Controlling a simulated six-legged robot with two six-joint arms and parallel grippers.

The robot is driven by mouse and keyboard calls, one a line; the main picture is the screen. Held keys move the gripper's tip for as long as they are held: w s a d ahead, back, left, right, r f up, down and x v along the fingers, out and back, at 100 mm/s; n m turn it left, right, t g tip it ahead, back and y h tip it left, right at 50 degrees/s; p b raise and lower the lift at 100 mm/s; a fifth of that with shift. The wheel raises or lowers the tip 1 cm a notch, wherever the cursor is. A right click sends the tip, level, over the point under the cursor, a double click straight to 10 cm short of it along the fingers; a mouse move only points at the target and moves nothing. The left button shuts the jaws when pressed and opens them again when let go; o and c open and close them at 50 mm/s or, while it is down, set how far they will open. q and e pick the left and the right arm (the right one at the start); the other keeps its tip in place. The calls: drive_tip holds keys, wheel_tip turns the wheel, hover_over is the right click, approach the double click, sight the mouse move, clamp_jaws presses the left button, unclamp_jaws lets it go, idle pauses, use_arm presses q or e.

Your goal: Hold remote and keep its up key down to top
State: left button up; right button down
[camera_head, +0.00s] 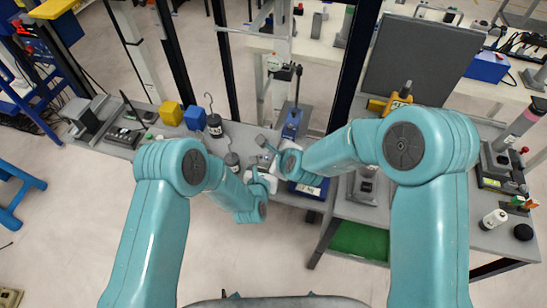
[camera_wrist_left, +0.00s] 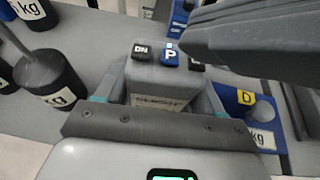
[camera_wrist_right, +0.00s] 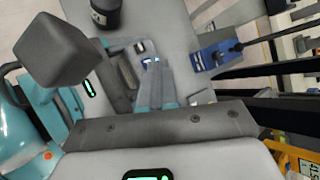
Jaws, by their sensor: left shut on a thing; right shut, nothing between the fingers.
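The grey remote (camera_wrist_left: 158,82) stands between the teal fingers of my left gripper (camera_wrist_left: 158,98), which is shut on it. In the left wrist view its top shows a black DN key (camera_wrist_left: 141,51) and a blue P key (camera_wrist_left: 170,57). A third key (camera_wrist_left: 196,66) lies mostly hidden behind a dark grey part in front, its label unreadable. My right gripper (camera_wrist_right: 155,72) is shut and empty, its tips close over the remote's area. I cannot tell whether they touch or press a key. In the head view both grippers meet near the bench's middle, small and partly hidden.
A blue-based lift stand (camera_head: 293,122) is just beyond the grippers; its blue base also shows in the right wrist view (camera_wrist_right: 212,57). Dark weights (camera_wrist_left: 48,80) stand at left. Yellow (camera_head: 172,112) and blue (camera_head: 197,117) cubes sit farther left. Black posts rise behind.

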drive_tip(key=shift+r, duration=0.75)
wheel_tip(320, 180, up, 5)
idle(0.6)
idle(0.5)
use_arm(q)
drive_tip(key=o, duration=1.2)
drive_tip(key=shift+s, duration=0.1)
